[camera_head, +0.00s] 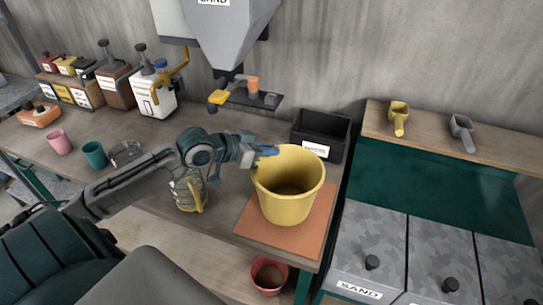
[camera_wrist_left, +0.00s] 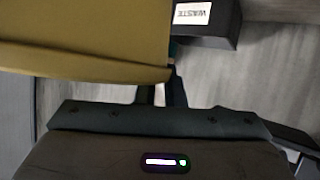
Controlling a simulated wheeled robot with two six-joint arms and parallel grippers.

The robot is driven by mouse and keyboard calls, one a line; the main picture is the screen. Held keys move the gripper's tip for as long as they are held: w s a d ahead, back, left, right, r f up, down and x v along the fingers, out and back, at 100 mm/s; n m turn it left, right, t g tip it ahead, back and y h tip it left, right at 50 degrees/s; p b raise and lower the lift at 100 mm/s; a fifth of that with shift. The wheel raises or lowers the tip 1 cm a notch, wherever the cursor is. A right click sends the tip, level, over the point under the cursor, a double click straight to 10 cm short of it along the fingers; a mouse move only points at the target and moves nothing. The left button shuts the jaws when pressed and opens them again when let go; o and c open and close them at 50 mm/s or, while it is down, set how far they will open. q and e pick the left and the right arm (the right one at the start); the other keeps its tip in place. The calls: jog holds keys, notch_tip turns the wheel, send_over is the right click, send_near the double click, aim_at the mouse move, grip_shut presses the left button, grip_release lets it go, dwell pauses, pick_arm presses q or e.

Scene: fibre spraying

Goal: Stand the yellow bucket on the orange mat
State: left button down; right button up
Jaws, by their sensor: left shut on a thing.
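The yellow bucket (camera_head: 287,200) is upright over the orange mat (camera_head: 258,232) at the front right corner of the workbench. Whether its base touches the mat or hangs just above it, I cannot tell. My left gripper (camera_head: 267,151) is shut on the bucket's rim at its upper left side. In the left wrist view the bucket's yellow wall (camera_wrist_left: 80,45) fills the upper left, and the fingers (camera_wrist_left: 163,95) show only in part below it. My right gripper is not in view.
A black waste box (camera_head: 320,140) stands behind the bucket. A grey hopper (camera_head: 230,35) hangs above the bench. A lantern-like jar (camera_head: 187,190) stands under my left arm. Pink (camera_head: 59,142) and teal (camera_head: 94,155) cups stand at left. A red pot (camera_head: 268,275) is below the bench edge.

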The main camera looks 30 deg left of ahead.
pick_arm(q)
jog(key=w+f+p, duration=0.1)
jog(key=f, duration=0.1)
jog(key=w+f+p, duration=0.1)
jog(key=shift+w+a+f, duration=0.15)
jog(key=shift+w+f, duration=0.25)
jog(key=c, duration=1.5)
grip_release()
jog(key=shift+s+a, duration=0.1)
